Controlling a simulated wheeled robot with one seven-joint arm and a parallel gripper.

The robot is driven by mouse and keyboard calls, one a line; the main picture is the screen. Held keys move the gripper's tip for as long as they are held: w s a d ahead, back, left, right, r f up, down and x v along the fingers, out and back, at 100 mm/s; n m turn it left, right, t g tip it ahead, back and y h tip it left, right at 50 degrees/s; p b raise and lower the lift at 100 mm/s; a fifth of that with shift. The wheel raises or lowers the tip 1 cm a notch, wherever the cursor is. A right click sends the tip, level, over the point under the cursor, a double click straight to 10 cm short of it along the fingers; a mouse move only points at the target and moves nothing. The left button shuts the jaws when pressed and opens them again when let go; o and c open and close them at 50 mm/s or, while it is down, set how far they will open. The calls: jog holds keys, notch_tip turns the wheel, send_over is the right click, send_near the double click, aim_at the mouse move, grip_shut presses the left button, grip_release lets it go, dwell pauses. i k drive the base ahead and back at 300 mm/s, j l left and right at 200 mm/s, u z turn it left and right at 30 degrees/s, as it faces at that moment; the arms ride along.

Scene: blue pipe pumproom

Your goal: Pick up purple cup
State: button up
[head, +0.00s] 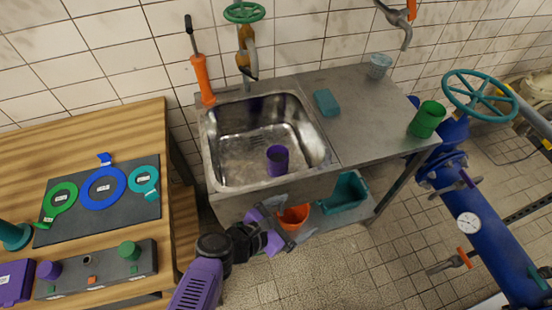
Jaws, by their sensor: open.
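The purple cup (278,162) stands in the metal sink basin (225,165), towards its front right, and looks upright. My gripper (290,228) is in front of the sink, nearer to me than its front edge and apart from the cup. Its jaws are open, with nothing seen held between them. My gripper partly covers an orange container on the lower shelf.
A green cup (426,120), a clear cup (379,66) and a teal sponge (327,103) are on the counter. An orange-handled tool (203,82) stands at the sink's left edge. The orange container (294,215) and teal crate (345,195) are below. A wooden bench (110,130) stands left.

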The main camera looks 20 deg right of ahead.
aim_at(277, 155)
jog(key=i, duration=0.9)
